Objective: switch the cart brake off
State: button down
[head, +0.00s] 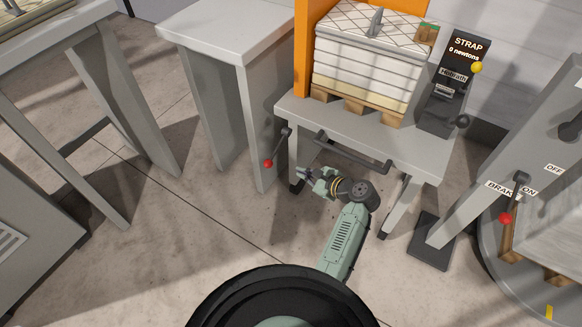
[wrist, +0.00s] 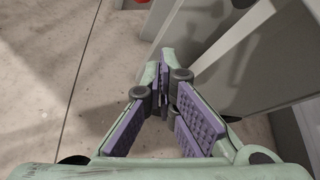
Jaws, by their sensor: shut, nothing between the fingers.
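The grey cart (head: 350,128) stands at upper centre with a push bar on its front. A dark lever with a red knob (head: 267,163) hangs down at the cart's left front corner. Another red-knobbed lever (head: 505,218) is on the grey frame at right, beside a BRAKE ON label (head: 497,189); an OFF label (head: 554,168) is higher up. My gripper (head: 303,175) is below the cart's front edge, right of the left lever and apart from both levers. In the wrist view my gripper (wrist: 162,85) is shut and empty. A bit of red (wrist: 141,2) shows at the top edge there.
A pallet (head: 355,104) with stacked white quilted pieces sits on the cart. A dark STRAP panel (head: 453,85) reads 0 newtons. A grey table (head: 228,32) stands left of the cart. A round plate (head: 490,245) lies at right. The floor left of my gripper is clear.

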aim_at(277, 149)
jog(key=w+a+p, duration=0.2)
jog(key=w+a, duration=0.3)
jog(key=a, duration=0.2)
jog(key=shift+w+f, duration=0.25)
jog(key=shift+f, duration=0.1)
jog(key=shift+r+p, duration=0.15)
jog(key=shift+p, duration=0.2)
jog(key=shift+s+a+r, duration=0.1)
jog(key=shift+s+r, duration=0.05)
